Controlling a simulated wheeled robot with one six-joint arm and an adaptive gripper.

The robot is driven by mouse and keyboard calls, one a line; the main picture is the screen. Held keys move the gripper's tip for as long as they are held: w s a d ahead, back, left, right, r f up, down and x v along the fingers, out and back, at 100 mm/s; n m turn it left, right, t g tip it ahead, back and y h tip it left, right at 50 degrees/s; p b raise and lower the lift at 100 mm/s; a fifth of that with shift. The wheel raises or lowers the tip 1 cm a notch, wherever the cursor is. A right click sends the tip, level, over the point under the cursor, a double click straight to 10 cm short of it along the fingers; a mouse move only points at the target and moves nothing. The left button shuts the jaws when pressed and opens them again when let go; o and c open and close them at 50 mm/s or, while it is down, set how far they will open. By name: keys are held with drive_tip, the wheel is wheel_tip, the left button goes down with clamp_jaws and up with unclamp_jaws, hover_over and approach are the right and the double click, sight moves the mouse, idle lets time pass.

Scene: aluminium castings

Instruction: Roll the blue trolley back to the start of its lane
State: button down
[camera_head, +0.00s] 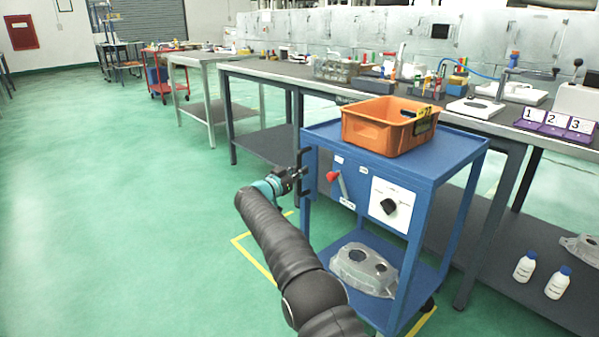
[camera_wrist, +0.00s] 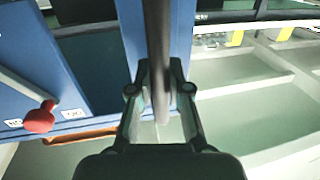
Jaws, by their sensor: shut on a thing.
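The blue trolley (camera_head: 320,218) stands beside the long workbench, with an orange bin on its top and a grey casting on its lower shelf. A black upright handle (camera_head: 302,165) is fixed at its left edge. My gripper (camera_head: 297,178) is at this handle, shut around its bar. In the wrist view the handle bar (camera_wrist: 158,60) runs between the two fingers of my gripper (camera_wrist: 160,112), and the trolley's blue panel (camera_wrist: 45,60) fills the left. A yellow floor line (camera_head: 256,262) marks the lane to the left of and below the trolley.
The orange bin (camera_head: 372,135) sits open on the trolley top. The trolley's side panel carries a red lever (camera_head: 333,177) and a black knob (camera_head: 389,206). The workbench (camera_head: 262,72) runs close behind the trolley. Green floor at the left is clear.

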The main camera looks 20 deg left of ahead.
drive_tip(key=shift+w+d+r, duration=0.1)
drive_tip(key=shift+w+d, duration=0.05)
drive_tip(key=shift+d, duration=0.05)
drive_tip(key=c, duration=1.1)
unclamp_jaws()
drive_tip(key=shift+w+d, duration=0.1)
drive_tip(key=shift+d, duration=0.05)
drive_tip(key=shift+s+a, duration=0.25)
drive_tip(key=shift+a, duration=0.1)
drive_tip(key=v, duration=1.2)
